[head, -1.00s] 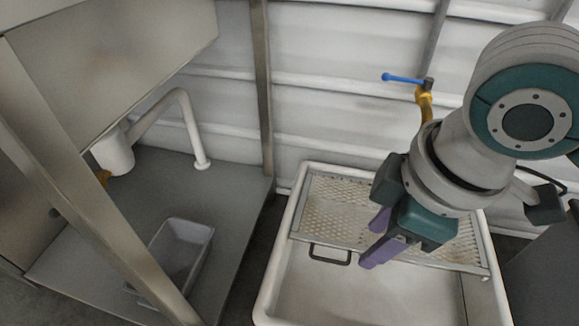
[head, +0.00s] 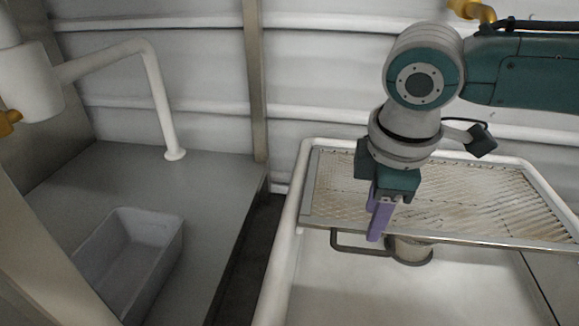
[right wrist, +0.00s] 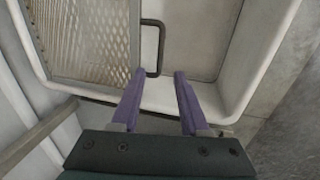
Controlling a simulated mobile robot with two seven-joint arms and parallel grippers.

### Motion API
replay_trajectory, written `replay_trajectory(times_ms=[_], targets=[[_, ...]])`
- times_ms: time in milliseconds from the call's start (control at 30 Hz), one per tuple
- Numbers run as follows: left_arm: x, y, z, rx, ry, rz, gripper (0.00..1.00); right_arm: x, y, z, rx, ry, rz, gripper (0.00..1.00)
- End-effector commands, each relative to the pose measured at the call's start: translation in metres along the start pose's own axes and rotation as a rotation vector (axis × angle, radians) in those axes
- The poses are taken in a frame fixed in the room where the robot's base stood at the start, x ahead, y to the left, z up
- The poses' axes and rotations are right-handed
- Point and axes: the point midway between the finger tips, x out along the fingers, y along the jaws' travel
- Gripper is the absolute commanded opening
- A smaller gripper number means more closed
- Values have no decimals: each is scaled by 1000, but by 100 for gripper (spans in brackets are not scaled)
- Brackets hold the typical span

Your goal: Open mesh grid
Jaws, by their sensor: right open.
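The mesh grid (head: 470,205) is a metal-framed perforated panel lying flat across the back of a white basin (head: 290,262). Its dark bar handle (head: 350,248) sticks out from the front edge, at the left. My right gripper (head: 376,230) is over the grid's front edge, just right of the handle in the head view. In the right wrist view the grid (right wrist: 95,38) is at upper left and the handle (right wrist: 160,48) is ahead of the gap between the purple fingers (right wrist: 158,100). The fingers are apart with nothing between them. My left gripper is not in view.
A round drain-like fitting (head: 410,252) is below the grid's front edge. The front of the basin is clear.

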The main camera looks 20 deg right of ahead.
Motion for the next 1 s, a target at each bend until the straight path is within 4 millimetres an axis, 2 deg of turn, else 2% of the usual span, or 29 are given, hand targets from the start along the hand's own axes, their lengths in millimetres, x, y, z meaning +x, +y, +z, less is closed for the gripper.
replay_trajectory(times_ms=[33, 200, 400, 600, 933, 1000], targets=[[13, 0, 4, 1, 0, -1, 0, 14, -2, 0, 0, 0, 0, 45], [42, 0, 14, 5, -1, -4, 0, 47, -2, 0, 2, 0, 0, 45], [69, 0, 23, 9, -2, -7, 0, 75, -2, 0, 0, 1, 1, 45], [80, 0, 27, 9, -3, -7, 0, 87, -1, 0, 1, 1, 0, 45], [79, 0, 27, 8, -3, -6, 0, 87, -1, 0, 0, 1, 0, 45], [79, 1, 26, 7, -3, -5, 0, 87, -1, 0, 0, 1, 0, 37]])
